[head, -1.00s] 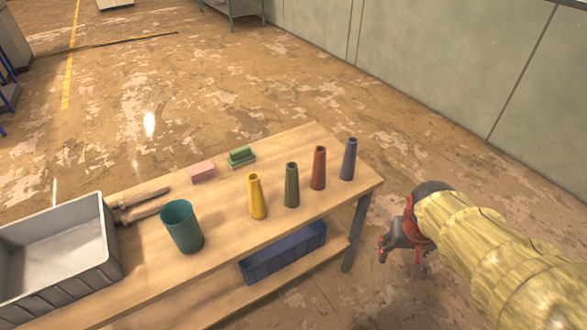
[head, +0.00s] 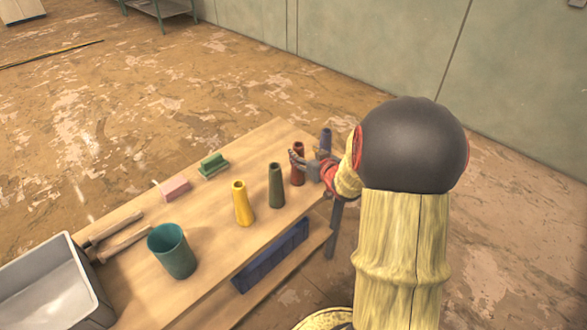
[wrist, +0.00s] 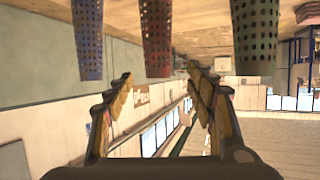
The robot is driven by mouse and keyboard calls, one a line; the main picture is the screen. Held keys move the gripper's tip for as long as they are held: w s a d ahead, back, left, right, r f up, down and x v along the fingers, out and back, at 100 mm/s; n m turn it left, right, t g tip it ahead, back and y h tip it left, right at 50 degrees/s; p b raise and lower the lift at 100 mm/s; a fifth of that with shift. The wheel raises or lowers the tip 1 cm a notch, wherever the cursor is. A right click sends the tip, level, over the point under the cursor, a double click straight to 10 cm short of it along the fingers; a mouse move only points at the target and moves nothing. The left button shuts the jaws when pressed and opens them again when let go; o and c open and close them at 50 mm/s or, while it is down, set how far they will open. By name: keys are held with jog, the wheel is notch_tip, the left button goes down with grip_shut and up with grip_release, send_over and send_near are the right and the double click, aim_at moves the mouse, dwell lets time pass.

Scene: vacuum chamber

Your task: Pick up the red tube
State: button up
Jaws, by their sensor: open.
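The red tube (head: 297,177) stands upright on the wooden table (head: 215,245), toward its right end. In the head view my gripper (head: 301,161) is at the red tube and covers part of its middle. In the wrist view, which is upside down, the red tube (wrist: 156,42) hangs from the top, ahead of the gap between my fingers. My gripper (wrist: 160,78) is open there, with its fingers spread and nothing visibly held. Whether a finger touches the tube cannot be told.
A blue tube (head: 326,138), partly hidden, and a green tube (head: 276,187) stand on either side. A yellow tube (head: 243,205), teal cup (head: 172,253), pink block (head: 174,188), green block (head: 213,165) and grey bin (head: 88,275) are farther left.

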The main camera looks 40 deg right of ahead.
aim_at(301, 151)
jog(key=b+x, duration=0.1)
jog(key=x, duration=0.2)
jog(key=b+x, duration=0.1)
jog(key=x, duration=0.2)
jog(key=shift+d+f+b, duration=0.1)
jog(key=shift+f+b, duration=0.2)
jog(key=shift+f, duration=0.15)
jog(key=shift+w+d, duration=0.15)
jog(key=shift+w, duration=0.1)
jog(key=shift+c, duration=0.6)
jog(key=c, duration=1.3)
